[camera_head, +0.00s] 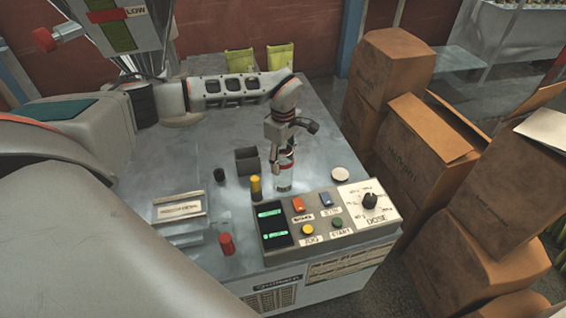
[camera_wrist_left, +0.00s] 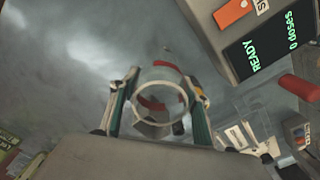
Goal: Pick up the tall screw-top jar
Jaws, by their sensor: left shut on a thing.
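The tall screw-top jar (camera_head: 285,179) is a clear cylinder with a red band, upright behind the control panel. In the left wrist view the jar (camera_wrist_left: 160,100) shows as a clear open ring with red on its wall. My left gripper (camera_head: 281,152) comes down on the jar from above. In the wrist view its two fingers (camera_wrist_left: 158,108) stand on either side of the jar and are shut on it. I cannot tell whether the jar's base touches the table. My right gripper is not in view.
The control panel (camera_head: 320,218) stands close in front of the jar. A yellow-topped post (camera_head: 255,188), a small black cylinder (camera_head: 219,175), a dark block (camera_head: 247,161) and a white disc (camera_head: 340,173) are nearby. A red cylinder (camera_head: 227,244) is at the front. Cardboard boxes (camera_head: 425,140) stack at right.

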